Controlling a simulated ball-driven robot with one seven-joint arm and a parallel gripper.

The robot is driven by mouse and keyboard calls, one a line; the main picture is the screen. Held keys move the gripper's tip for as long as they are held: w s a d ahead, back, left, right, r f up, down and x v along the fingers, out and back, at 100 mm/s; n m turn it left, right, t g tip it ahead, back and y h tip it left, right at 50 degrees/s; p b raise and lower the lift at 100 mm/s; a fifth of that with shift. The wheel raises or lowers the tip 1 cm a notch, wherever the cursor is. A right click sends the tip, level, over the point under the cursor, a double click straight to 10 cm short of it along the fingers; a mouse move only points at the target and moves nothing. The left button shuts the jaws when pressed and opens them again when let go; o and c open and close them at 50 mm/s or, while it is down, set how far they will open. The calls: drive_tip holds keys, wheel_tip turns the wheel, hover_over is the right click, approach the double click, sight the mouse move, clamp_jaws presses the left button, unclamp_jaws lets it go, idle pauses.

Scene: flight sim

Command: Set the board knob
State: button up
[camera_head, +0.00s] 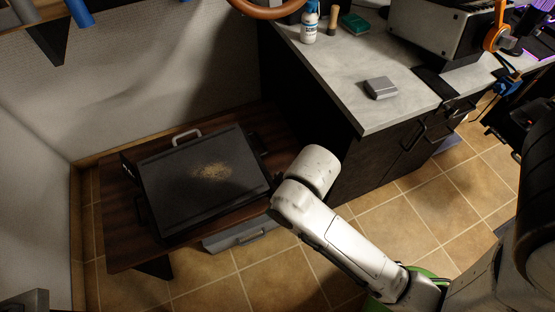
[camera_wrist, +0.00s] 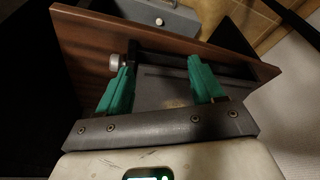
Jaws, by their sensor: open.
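The board looks like a dark flat griddle with a tan speckled patch, lying on a brown wooden table in the head view (camera_head: 175,190). Its dark surface also shows between my fingers in the wrist view (camera_wrist: 155,98). A round metallic knob (camera_wrist: 115,62) shows beside the tip of the left green finger; I cannot tell whether they touch. My gripper (camera_wrist: 160,70) is open, its two green fingers apart over the board's edge with nothing held between them. In the head view my white arm hides the gripper, and I cannot make out the knob there.
The wooden table (camera_head: 118,228) stands in the corner by the walls. A grey drawer-like box (camera_head: 240,236) sits low at its front. A grey-topped counter (camera_head: 345,70) on the right holds a bottle (camera_head: 309,25) and a small grey box (camera_head: 380,88). Tiled floor is open in front.

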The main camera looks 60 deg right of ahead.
drive_tip(key=w+d+r+m+p, duration=0.4)
drive_tip(key=w+r+m+p, duration=0.1)
drive_tip(key=r+p, duration=0.3)
drive_tip(key=d+f+m+g+y, duration=0.1)
drive_tip(key=d+f+m, duration=0.4)
drive_tip(key=d+m, duration=0.25)
drive_tip(key=d+f+m+y, duration=0.35)
drive_tip(key=f+m, duration=0.25)
drive_tip(key=m, duration=0.5)
drive_tip(key=shift+h, duration=0.25)
drive_tip(key=b+x, duration=0.1)
drive_tip(key=x, duration=0.4)
drive_tip(key=b+x, duration=0.1)
drive_tip(key=x, duration=0.4)
drive_tip(key=shift+w+d+f+b, duration=0.1)
drive_tip(key=shift+w+d+b, duration=0.1)
drive_tip(key=shift+b, duration=0.1)
drive_tip(key=shift+n, duration=0.25)
drive_tip(key=c, duration=1.1)
